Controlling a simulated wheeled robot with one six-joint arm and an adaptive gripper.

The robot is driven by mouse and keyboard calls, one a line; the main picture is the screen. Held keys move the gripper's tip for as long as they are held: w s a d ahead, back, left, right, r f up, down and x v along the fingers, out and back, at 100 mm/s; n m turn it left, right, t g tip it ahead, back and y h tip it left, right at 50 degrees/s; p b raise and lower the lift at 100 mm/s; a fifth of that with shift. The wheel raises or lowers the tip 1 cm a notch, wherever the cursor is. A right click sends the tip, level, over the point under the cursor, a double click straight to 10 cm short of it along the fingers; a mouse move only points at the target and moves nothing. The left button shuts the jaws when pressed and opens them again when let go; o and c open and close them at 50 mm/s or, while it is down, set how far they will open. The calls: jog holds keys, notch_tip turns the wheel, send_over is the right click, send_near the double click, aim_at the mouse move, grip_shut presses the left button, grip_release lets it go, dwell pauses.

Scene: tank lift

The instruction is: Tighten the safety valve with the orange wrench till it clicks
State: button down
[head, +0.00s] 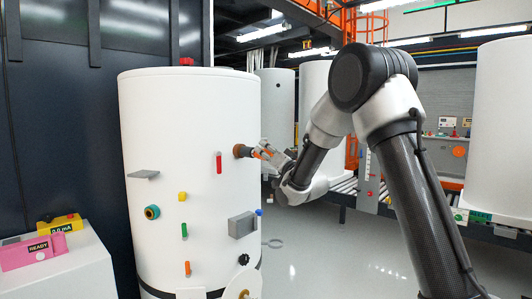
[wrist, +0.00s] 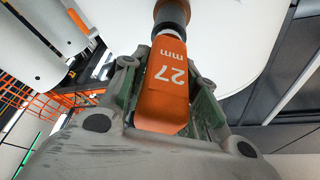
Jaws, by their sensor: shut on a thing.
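The orange wrench (wrist: 163,88), marked "27 mm", sits between the fingers of my gripper (wrist: 165,95) in the wrist view. My gripper is shut on its handle. The wrench's dark head (wrist: 172,14) points away from me toward the white tank. In the head view my gripper (head: 272,157) is at the right side of the white tank (head: 190,110), and a bit of the orange wrench (head: 258,154) shows there. The wrench's end meets a brown round fitting (head: 240,151) on the tank wall, which may be the safety valve. I cannot tell how far it is seated.
The tank carries a red handle (head: 219,162), a grey box (head: 242,225), a teal-ringed port (head: 152,212) and other small fittings. A pink "READY" device (head: 35,252) and a yellow meter (head: 66,224) stand on a white cabinet at left. A roller conveyor (head: 342,190) lies behind.

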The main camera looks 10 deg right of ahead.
jog(key=m+h, duration=0.1)
jog(key=m, duration=0.2)
jog(key=m+h, duration=0.1)
jog(key=m, duration=0.2)
jog(key=shift+a+f+h, duration=0.1)
jog(key=shift+h, duration=0.2)
jog(key=m, duration=0.2)
jog(key=f+m+g+h, duration=0.1)
jog(key=m, duration=0.1)
jog(key=shift+m, duration=0.3)
jog(key=s+d, duration=1)
jog(key=s, duration=0.4)
jog(key=shift+s+d, duration=0.15)
jog(key=shift+d, duration=0.15)
